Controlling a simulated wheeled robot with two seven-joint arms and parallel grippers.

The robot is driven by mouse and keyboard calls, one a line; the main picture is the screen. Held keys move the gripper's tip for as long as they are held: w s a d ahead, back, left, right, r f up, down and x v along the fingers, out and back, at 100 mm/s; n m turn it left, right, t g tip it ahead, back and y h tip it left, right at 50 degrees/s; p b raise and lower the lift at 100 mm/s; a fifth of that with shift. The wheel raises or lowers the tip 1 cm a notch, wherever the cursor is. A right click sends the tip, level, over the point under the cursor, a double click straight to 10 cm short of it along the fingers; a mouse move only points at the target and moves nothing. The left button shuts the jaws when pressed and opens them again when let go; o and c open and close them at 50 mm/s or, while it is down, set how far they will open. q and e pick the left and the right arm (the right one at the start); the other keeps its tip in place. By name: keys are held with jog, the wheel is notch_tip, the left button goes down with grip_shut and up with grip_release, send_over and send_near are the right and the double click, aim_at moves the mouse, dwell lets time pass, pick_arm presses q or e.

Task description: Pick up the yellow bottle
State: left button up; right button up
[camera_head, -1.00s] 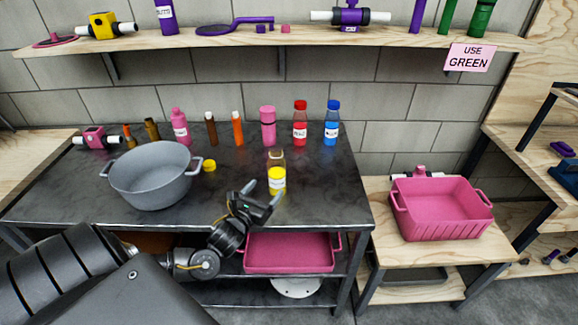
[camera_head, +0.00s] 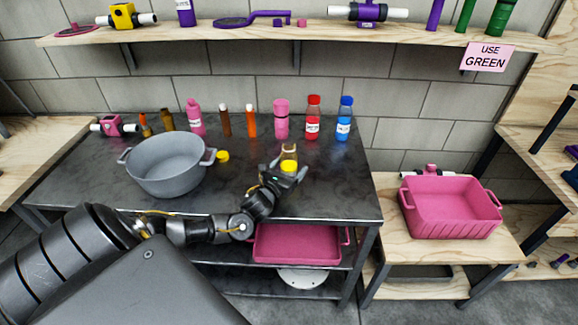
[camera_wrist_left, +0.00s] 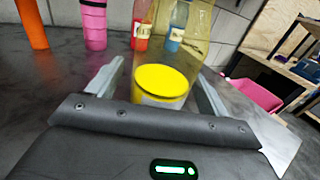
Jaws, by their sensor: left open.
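The yellow bottle (camera_head: 288,164) stands upright on the dark metal table, clear at the top and yellow in its lower part. My left gripper (camera_head: 287,172) is at the bottle from the front and hides its lower part in the head view. In the left wrist view the bottle (camera_wrist_left: 163,84) stands between the two open fingers (camera_wrist_left: 160,90), one on each side. Whether either finger touches it, I cannot tell. My right gripper is not in view.
A grey pot (camera_head: 165,167) and a yellow cap (camera_head: 223,156) are left of the bottle. Behind stand a pink bottle (camera_head: 281,120), a red bottle (camera_head: 313,118) and a blue bottle (camera_head: 344,120). A pink crate (camera_head: 450,208) sits on the wooden bench at right.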

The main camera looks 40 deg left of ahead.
pick_arm(q)
jog(key=shift+w+a, duration=0.1)
jog(key=shift+w, duration=0.65)
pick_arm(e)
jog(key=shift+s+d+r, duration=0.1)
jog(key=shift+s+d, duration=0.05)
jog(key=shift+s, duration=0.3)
pick_arm(q)
jog(key=shift+c, duration=0.5)
jog(key=c, duration=1.2)
jog(key=shift+o, duration=0.2)
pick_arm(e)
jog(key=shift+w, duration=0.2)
pick_arm(q)
jog(key=shift+r, duration=0.1)
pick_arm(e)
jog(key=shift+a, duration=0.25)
pick_arm(q)
jog(key=shift+a+r, duration=0.1)
